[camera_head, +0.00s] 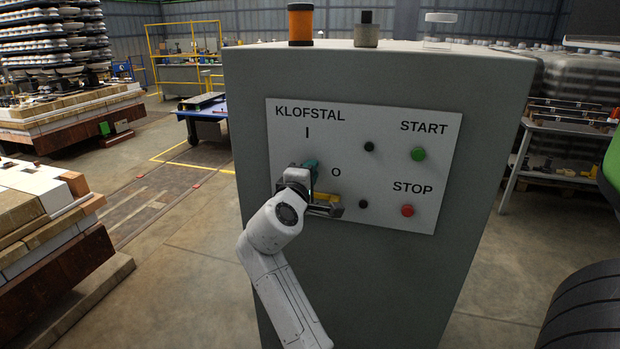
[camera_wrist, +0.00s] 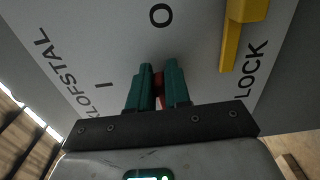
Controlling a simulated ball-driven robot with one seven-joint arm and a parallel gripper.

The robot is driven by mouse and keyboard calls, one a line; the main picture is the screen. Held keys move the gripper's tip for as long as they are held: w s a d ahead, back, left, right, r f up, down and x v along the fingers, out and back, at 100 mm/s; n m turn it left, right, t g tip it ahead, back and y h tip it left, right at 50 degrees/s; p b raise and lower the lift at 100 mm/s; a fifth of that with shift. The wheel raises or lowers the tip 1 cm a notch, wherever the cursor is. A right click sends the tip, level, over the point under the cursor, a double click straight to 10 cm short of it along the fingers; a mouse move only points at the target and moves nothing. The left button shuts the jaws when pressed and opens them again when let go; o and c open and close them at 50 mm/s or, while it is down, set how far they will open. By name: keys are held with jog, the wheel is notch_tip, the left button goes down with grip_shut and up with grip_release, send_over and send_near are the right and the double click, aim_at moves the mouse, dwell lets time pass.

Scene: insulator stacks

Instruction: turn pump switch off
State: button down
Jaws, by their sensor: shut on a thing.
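The pump switch (camera_wrist: 159,85) shows as a small red part between the green fingers in the wrist view. My gripper (camera_wrist: 158,78) is shut on it, close against the white panel. In the head view my gripper (camera_head: 311,168) is at the panel's left part, below the "I" mark and left of the "O" mark. My gripper and arm hide the switch there, so its exact angle cannot be told. The white panel (camera_head: 430,180) reads KLOFSTAL and is on a grey cabinet (camera_head: 350,290).
A yellow lever (camera_wrist: 236,35) is beside the word LOCK; its yellow also shows below my gripper (camera_head: 326,198). A green START button (camera_head: 418,154) and red STOP button (camera_head: 407,211) are at the panel's right. An orange beacon (camera_head: 300,22) stands on top.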

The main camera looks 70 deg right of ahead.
jog(key=shift+f, duration=0.2)
dwell(0.4)
jog(key=c, duration=1.2)
grip_release()
jog(key=shift+r, duration=0.1)
jog(key=shift+o, duration=0.2)
jog(key=a+b, duration=0.1)
jog(key=a, duration=0.9)
jog(key=shift+s+a, duration=0.4)
jog(key=shift+s, duration=0.05)
